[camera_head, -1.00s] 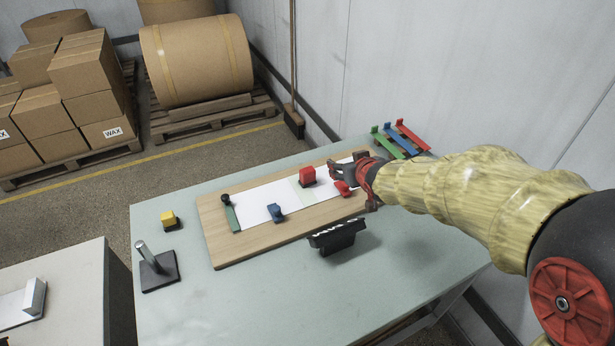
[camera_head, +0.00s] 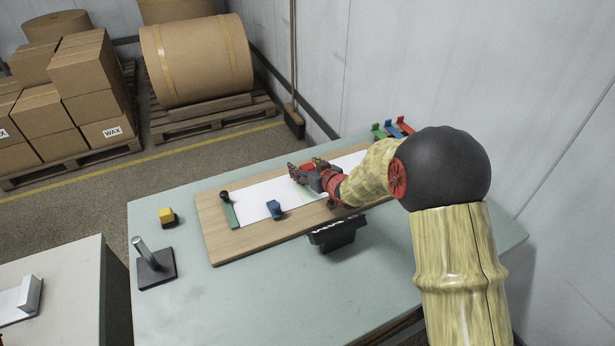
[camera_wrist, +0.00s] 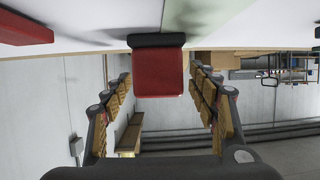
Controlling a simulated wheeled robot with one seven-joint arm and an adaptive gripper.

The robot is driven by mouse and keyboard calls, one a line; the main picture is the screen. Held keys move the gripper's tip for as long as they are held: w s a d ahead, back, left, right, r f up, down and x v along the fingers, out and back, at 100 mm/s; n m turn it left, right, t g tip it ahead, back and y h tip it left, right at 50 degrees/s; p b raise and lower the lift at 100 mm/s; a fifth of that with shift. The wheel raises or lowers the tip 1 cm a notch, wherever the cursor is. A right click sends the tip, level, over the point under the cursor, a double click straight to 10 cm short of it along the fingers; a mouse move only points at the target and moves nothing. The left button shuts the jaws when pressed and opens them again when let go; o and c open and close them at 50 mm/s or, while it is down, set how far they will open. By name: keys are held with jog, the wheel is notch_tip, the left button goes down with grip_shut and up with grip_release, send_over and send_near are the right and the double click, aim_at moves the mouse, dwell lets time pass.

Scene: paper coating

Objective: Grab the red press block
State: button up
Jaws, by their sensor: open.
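The red press block (camera_wrist: 158,72) has a dark base and stands on the white sheet (camera_head: 270,194); the wrist view shows it upside down. My gripper (camera_wrist: 160,84) is open, with its padded fingers on the left and right of the block. I cannot tell whether they touch it. In the head view my gripper (camera_head: 304,171) is over the sheet and mostly hides the block.
Another red piece (camera_wrist: 22,28) shows at the wrist view's upper left. A blue block (camera_head: 275,209) and a green bar (camera_head: 230,214) are on the wooden board (camera_head: 225,246). A black holder (camera_head: 338,232) stands in front. A yellow block (camera_head: 167,216) and a metal post (camera_head: 148,256) stand left.

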jog(key=shift+b+x, duration=0.3)
jog(key=shift+x, duration=1.15)
jog(key=shift+d, duration=0.1)
jog(key=c, duration=0.3)
jog(key=c, duration=1.1)
